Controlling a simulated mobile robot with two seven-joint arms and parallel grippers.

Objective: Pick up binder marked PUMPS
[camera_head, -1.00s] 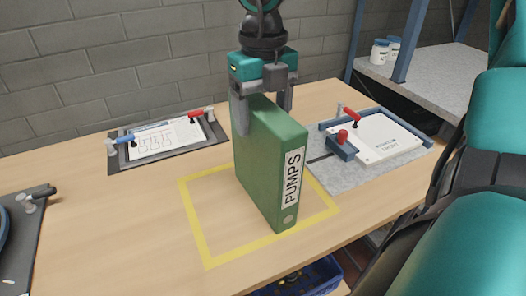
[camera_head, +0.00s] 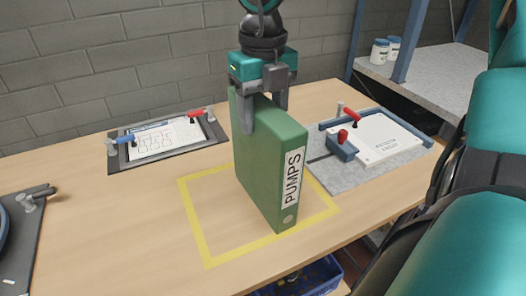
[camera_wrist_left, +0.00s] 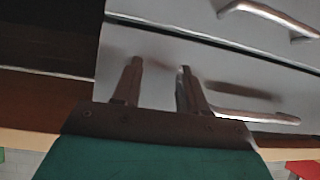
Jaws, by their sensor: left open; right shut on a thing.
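The green binder marked PUMPS (camera_head: 262,165) stands upright inside the yellow taped outline (camera_head: 206,262) on the wooden table, its labelled spine facing front right. My right gripper (camera_head: 264,108) comes down from above and is shut on the binder's top edge, one finger on each side. The binder's base appears to be at or very close to the table; I cannot tell if there is a gap. My left gripper (camera_wrist_left: 155,85) shows only in the left wrist view, open and empty, in front of grey drawer fronts with metal handles.
White jars (camera_head: 380,52) stand on a shelf. A blue crate (camera_head: 322,276) is below the front edge.

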